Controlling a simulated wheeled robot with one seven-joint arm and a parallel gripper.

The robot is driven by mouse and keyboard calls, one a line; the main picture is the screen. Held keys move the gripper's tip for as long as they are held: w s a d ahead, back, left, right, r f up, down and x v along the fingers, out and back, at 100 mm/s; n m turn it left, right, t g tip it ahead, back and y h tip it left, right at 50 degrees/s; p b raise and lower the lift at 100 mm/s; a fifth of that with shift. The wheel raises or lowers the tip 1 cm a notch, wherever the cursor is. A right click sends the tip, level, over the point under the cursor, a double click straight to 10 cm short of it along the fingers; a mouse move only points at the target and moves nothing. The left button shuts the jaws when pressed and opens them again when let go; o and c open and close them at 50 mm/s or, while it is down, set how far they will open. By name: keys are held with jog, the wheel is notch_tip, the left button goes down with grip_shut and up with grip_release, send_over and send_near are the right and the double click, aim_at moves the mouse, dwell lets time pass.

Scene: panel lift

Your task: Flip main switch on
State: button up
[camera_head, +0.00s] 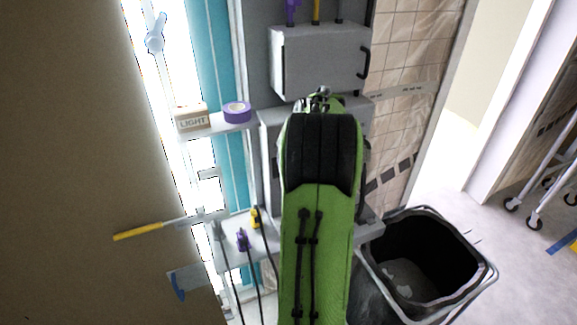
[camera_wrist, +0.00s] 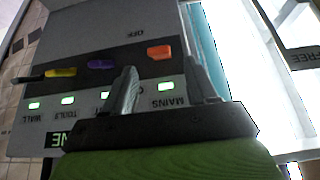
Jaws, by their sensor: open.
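In the wrist view the grey switch panel (camera_wrist: 75,30) appears upside down, with OFF and MAINS lettering. The main switch is an orange-red lever (camera_wrist: 160,52) in line with the MAINS label, near the OFF lettering. A green light (camera_wrist: 166,86) glows by that label. My gripper (camera_wrist: 160,66) is open, its two fingers on either side of the orange lever in this view. Whether they touch it I cannot tell. In the head view my gripper (camera_head: 318,97) is at the panel, and my arm hides most of the switches.
Purple (camera_wrist: 100,64) and yellow (camera_wrist: 60,72) levers sit beside the orange one. In the head view a grey box (camera_head: 320,60) with a black handle is above the panel. A shelf holds purple tape (camera_head: 237,111) and a LIGHT box (camera_head: 192,119). A black bin (camera_head: 425,265) stands lower right.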

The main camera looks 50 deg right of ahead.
jog(key=v, duration=0.9)
jog(key=a+r+n+y, duration=0.2)
jog(key=a+n, duration=0.1)
jog(key=a, duration=2.2)
jog(key=s+a+f+n, duration=0.1)
jog(key=s+a+f, duration=0.2)
jog(key=s+a, duration=0.2)
jog(key=s+a+f+n+y+b, duration=0.1)
jog(key=s+a+f+n, duration=0.1)
jog(key=s+a, duration=0.4)
jog(key=shift+a+f+t, duration=0.3)
jog(key=shift+f, duration=0.35)
jog(key=shift+s, duration=0.1)
